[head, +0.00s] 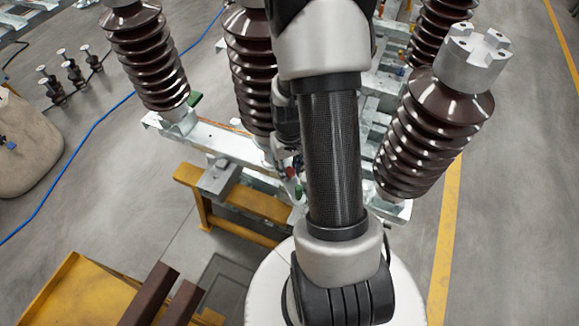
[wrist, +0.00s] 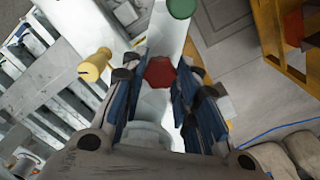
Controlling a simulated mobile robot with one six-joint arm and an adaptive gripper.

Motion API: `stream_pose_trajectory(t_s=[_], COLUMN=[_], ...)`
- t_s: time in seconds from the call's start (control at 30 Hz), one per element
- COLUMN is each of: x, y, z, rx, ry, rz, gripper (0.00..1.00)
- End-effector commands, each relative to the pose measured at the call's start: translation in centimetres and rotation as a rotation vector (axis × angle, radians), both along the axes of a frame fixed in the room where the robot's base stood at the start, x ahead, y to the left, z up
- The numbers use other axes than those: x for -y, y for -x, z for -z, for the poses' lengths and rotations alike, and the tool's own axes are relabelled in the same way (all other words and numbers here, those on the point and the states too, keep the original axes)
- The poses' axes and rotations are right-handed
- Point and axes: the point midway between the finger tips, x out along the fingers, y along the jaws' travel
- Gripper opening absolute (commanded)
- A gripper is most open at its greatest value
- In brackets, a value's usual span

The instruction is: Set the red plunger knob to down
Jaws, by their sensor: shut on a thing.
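The red plunger knob (wrist: 159,72) is in the upper middle of the wrist view, between the two blue-padded fingers of my gripper (wrist: 160,75). The fingers are shut on it from both sides. Its shaft and the mount below it are largely hidden, so I cannot tell its height setting. In the head view a small red spot, apparently the same knob (head: 291,172), shows just left of my arm at the steel frame. My gripper is mostly hidden behind my arm there.
A green knob (wrist: 181,8) and a yellow knob (wrist: 92,70) stand close to my fingers. Tall brown ribbed insulators (head: 146,58) rise around the galvanized frame (head: 232,145). A yellow stand (head: 248,200) is below. Open floor lies left, crossed by a blue cable (head: 92,140).

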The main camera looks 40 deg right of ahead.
Motion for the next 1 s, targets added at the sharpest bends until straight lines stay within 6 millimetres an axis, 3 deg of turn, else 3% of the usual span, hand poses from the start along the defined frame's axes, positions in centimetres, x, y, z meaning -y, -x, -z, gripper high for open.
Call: stream_pose_trajectory(t_s=[0.1, 0.13, 0.4, 0.77, 1.0], x=[-0.2, -0.2, -0.1, -0.1, 0.0], y=[0.3, 0.3, 0.2, 0.1, 0.0], z=[0.2, 0.2, 0.1, -0.2, -3.8], rx=[-0.008, -0.008, -0.006, -0.003, 0.001], ry=[-0.005, -0.005, -0.004, -0.002, 0.0], rz=[0.0, 0.0, 0.0, 0.0, 0.0], gripper=[0.0, 0.3, 0.48, 0.48, 0.48])
